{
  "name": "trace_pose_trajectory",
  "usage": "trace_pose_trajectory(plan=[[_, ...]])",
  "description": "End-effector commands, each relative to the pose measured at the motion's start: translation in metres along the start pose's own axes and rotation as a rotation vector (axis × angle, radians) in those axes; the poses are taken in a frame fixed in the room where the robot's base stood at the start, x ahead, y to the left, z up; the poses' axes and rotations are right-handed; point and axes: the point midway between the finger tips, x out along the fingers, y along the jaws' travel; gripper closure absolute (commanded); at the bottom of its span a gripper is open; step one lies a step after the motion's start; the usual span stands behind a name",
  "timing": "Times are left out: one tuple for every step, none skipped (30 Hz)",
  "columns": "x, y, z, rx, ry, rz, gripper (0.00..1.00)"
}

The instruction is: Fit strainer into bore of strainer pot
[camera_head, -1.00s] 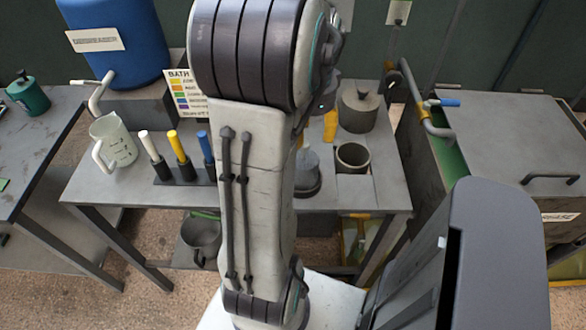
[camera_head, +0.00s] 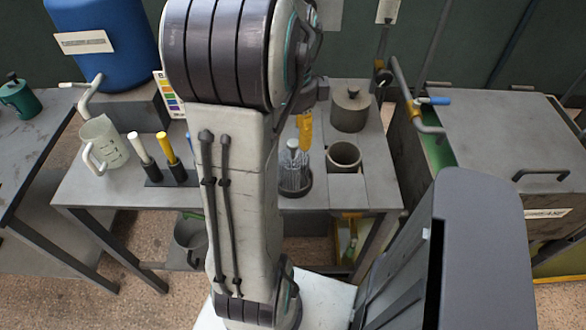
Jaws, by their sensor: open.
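The strainer (camera_head: 292,178) looks like a clear or mesh cylinder with a small grey knob on top. It stands upright in a dark round base on the grey bench, just right of my arm. The strainer pot (camera_head: 343,159) appears to be the open grey cylinder to its right, and its round bore looks empty. My gripper (camera_head: 304,132) shows only in part, as a yellow finger beside my arm's wrist. It is open, just above and behind the strainer's knob in the picture; whether it touches is unclear. The rest of it is hidden by my arm.
A lidded grey pot (camera_head: 350,112) stands behind the open one. To the left are a white and a yellow handle (camera_head: 168,150) in a black rack, a clear jug (camera_head: 103,145) and a blue drum (camera_head: 105,40). A grey tank (camera_head: 500,140) stands right.

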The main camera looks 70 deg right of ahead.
Motion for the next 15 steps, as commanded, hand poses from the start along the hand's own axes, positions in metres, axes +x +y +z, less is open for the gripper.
trace_pose_trajectory(plan=[[0.003, 0.000, 0.000, 0.013, 0.000, 0.002, 0.48], [0.005, 0.000, 0.000, 0.017, 0.000, 0.001, 0.48], [0.008, 0.000, 0.000, 0.021, 0.001, 0.002, 0.48], [0.010, 0.000, 0.000, 0.022, 0.001, 0.003, 0.48], [0.013, 0.000, 0.000, 0.023, 0.001, 0.002, 0.48], [0.016, 0.000, 0.000, 0.023, 0.001, 0.003, 0.48], [0.018, 0.001, 0.000, 0.023, 0.001, 0.003, 0.48], [0.020, 0.000, 0.000, 0.022, 0.001, 0.003, 0.48], [0.023, 0.000, 0.000, 0.022, 0.001, 0.002, 0.48], [0.025, 0.000, 0.001, 0.022, 0.001, 0.003, 0.48], [0.027, 0.000, 0.001, 0.021, 0.001, 0.004, 0.48], [0.031, 0.000, 0.001, 0.021, 0.001, 0.003, 0.48], [0.035, 0.000, 0.001, 0.021, 0.001, 0.004, 0.48], [0.039, 0.000, 0.001, 0.021, 0.001, 0.004, 0.48], [0.044, 0.000, 0.002, 0.021, 0.002, 0.006, 0.48]])
